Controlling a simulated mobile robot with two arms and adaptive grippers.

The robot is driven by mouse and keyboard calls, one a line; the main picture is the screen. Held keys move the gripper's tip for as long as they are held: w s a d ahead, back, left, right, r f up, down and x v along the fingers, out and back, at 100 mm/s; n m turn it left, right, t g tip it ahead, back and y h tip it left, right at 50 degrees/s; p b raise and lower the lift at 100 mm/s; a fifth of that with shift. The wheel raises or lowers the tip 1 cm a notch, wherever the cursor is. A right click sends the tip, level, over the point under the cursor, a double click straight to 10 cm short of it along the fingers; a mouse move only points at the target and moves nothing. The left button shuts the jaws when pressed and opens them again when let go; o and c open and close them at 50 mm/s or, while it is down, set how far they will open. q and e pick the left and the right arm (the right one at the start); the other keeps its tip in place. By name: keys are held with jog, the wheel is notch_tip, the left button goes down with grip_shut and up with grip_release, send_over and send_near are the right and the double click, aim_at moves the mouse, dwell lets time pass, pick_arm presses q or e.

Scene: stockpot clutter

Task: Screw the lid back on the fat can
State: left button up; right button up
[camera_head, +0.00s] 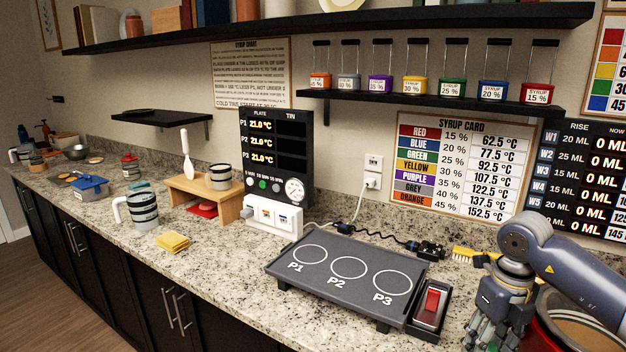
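My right gripper (490,337) hangs at the bottom right, fingers pointing down. Its fingertips run to the lower picture edge, so I cannot tell whether it is open or shut, or whether it holds anything. A wide red round vessel (546,338) with a tan inside or top stands beside it, partly hidden by my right arm and cut off by the edge. I cannot tell whether it is the fat can. A small container with a red top (130,167) stands far left at the back. No loose lid can be made out for certain. My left gripper is not in view.
A striped jug (142,210), yellow cloth (173,242) and wooden stand (190,198) are further left. Counter front-left is clear.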

jog(key=n, duration=0.4)
jog(key=shift+b, duration=0.3)
jog(key=n, duration=0.5)
jog(key=shift+b, duration=0.3)
jog(key=n, duration=0.4)
jog(key=shift+b, duration=0.3)
jog(key=n, duration=0.5)
jog(key=shift+b, duration=0.3)
grip_shut()
jog(key=shift+m, duration=2.2)
jog(key=shift+p, duration=0.3)
